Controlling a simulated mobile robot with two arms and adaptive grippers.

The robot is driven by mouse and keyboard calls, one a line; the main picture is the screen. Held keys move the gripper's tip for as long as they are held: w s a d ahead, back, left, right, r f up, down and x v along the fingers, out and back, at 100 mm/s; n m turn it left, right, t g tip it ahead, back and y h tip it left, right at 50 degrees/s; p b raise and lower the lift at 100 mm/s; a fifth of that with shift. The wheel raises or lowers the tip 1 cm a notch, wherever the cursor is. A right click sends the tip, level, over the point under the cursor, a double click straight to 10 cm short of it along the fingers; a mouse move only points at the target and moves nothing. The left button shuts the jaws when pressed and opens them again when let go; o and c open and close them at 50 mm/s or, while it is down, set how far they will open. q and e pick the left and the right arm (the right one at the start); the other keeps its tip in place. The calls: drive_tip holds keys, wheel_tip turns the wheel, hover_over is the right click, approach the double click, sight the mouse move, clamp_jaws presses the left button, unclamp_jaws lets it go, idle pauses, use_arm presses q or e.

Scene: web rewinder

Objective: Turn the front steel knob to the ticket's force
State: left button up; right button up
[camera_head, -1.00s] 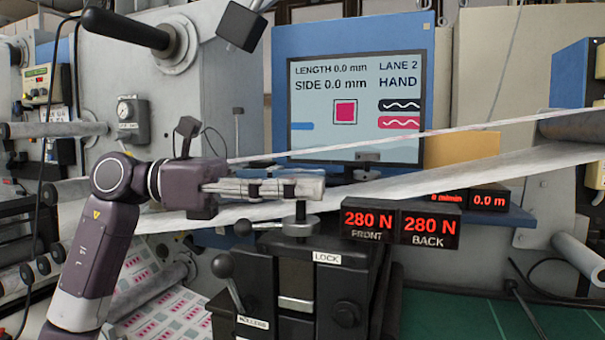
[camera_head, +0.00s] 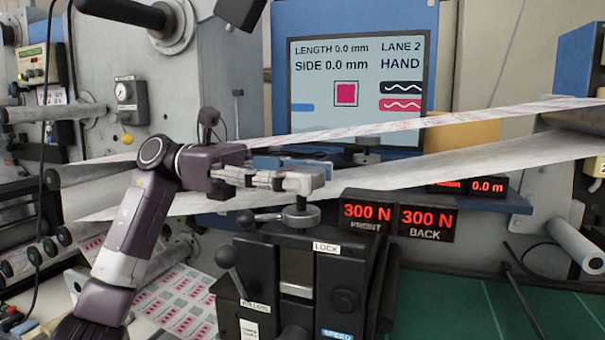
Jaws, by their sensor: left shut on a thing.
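The front steel knob (camera_head: 293,214) stands on top of a black block marked LOCK; its round base and short stem show. My left gripper (camera_head: 312,180) comes in from the left and is shut at the stem's top; its fingers hide the upper part of the knob. The red FRONT display (camera_head: 367,213) reads 300 N. The BACK display (camera_head: 427,219) beside it also reads 300 N. Another steel knob (camera_head: 367,143) shows farther back, partly hidden by the web. I cannot make out a ticket with a force on it. My right gripper is not in view.
The upper web (camera_head: 440,121) and a lower pale web (camera_head: 430,176) slant across behind my gripper. A screen (camera_head: 352,85) shows LANE 2 and HAND.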

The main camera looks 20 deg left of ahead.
use_arm(q)
drive_tip(key=o, duration=1.2)
drive_tip(key=shift+a, duration=0.1)
drive_tip(key=a, duration=0.4)
drive_tip(key=w+a, duration=0.1)
drive_tip(key=a, duration=0.7)
drive_tip(key=shift+w, duration=0.25)
